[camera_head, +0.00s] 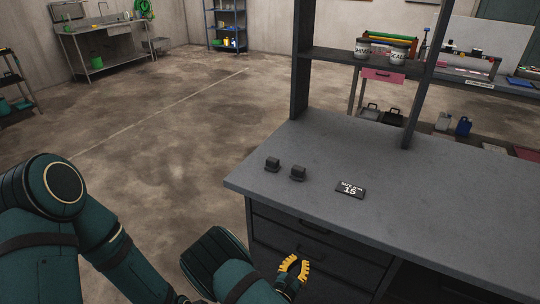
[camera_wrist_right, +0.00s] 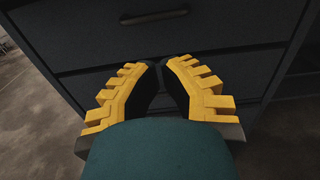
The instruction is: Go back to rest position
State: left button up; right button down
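My right gripper (camera_head: 297,262) hangs low in front of the grey desk's drawers, below and apart from the desk top. A dark drawer front with a handle stands behind the fingertips. My teal arm links fill the lower left of the head view. My left gripper is not seen.
The grey desk (camera_head: 430,194) carries two small dark blocks (camera_head: 272,164) (camera_head: 298,173) and a black sign (camera_head: 350,190) reading 15. Dark shelf posts (camera_head: 301,60) rise from it. Its drawers (camera_head: 310,235) face my right gripper. Open concrete floor (camera_head: 150,130) lies to the left.

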jog(key=s+d+f+m+g+h, duration=0.35)
jog(key=s+d+m+g, duration=0.25)
jog(key=s+d+g, duration=0.25)
jog(key=s+a+f+m+g+y, duration=0.1)
jog(key=s+f+m+g+y, duration=0.15)
jog(key=s+m+g, duration=0.35)
jog(key=s+a+f+m+g+y, duration=0.2)
jog(key=s+g+y, duration=0.25)
jog(key=s, duration=0.35)
jog(key=s+a+r+m+y, duration=0.2)
jog(key=s+a+m+y, duration=0.1)
jog(key=a+m+y, duration=0.55)
jog(key=w+r+m+t+y, duration=0.1)
jog(key=w+r+m+t, duration=0.3)
jog(key=w+m, duration=0.4)
jog(key=shift+w+a+r+t+y, duration=0.3)
jog(key=shift+t+y, duration=0.1)
jog(key=shift+t, duration=0.4)
